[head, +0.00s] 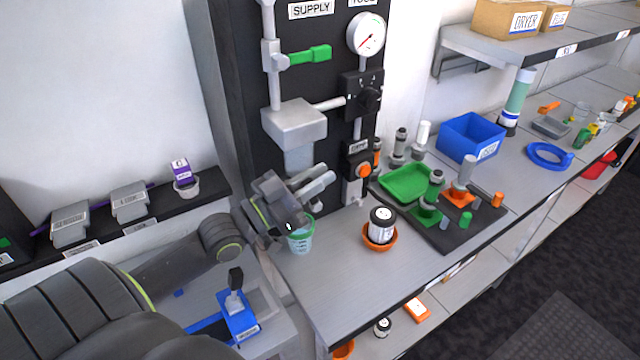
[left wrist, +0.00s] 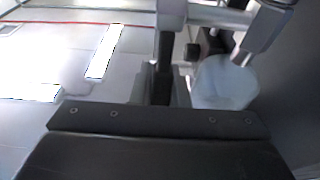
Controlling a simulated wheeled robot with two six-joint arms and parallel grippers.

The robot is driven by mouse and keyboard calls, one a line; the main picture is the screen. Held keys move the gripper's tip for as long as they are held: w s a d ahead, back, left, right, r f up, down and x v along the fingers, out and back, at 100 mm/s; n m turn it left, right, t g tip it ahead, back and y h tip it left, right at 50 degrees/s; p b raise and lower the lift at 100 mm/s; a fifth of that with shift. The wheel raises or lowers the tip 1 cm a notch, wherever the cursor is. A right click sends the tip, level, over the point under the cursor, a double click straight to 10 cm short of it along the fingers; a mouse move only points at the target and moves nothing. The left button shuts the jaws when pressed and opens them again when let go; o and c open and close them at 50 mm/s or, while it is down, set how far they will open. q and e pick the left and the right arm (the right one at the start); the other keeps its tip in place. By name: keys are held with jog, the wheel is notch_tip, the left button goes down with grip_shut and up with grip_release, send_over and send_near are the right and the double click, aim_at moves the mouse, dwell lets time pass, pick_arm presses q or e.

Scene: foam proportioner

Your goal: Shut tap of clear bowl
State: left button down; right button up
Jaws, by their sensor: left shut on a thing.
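The clear bowl (head: 298,160) hangs under a grey block on the black panel, and its tap is at its lower end, mostly hidden by my gripper. My left gripper (head: 312,184) comes in from the left just below the bowl and is shut on the tap. In the left wrist view, a pale translucent shape that looks like the bowl (left wrist: 223,82) is right of the dark finger (left wrist: 164,60). The tap's exact angle is hidden. My right gripper is not in view.
A green-tinted cup (head: 301,238) stands under the gripper. An orange dish (head: 380,238) with a dark-capped jar is to the right. The panel carries a green-handled valve (head: 310,55) and a gauge (head: 366,35). The front of the bench is clear.

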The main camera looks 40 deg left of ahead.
pick_arm(q)
jog(key=c, duration=1.7)
grip_release()
jog(key=shift+s, duration=0.1)
jog(key=shift+s+a+f, duration=0.15)
jog(key=shift+s, duration=0.05)
jog(key=p+v, duration=0.1)
jog(key=v, duration=1.5)
jog(key=shift+s, duration=0.35)
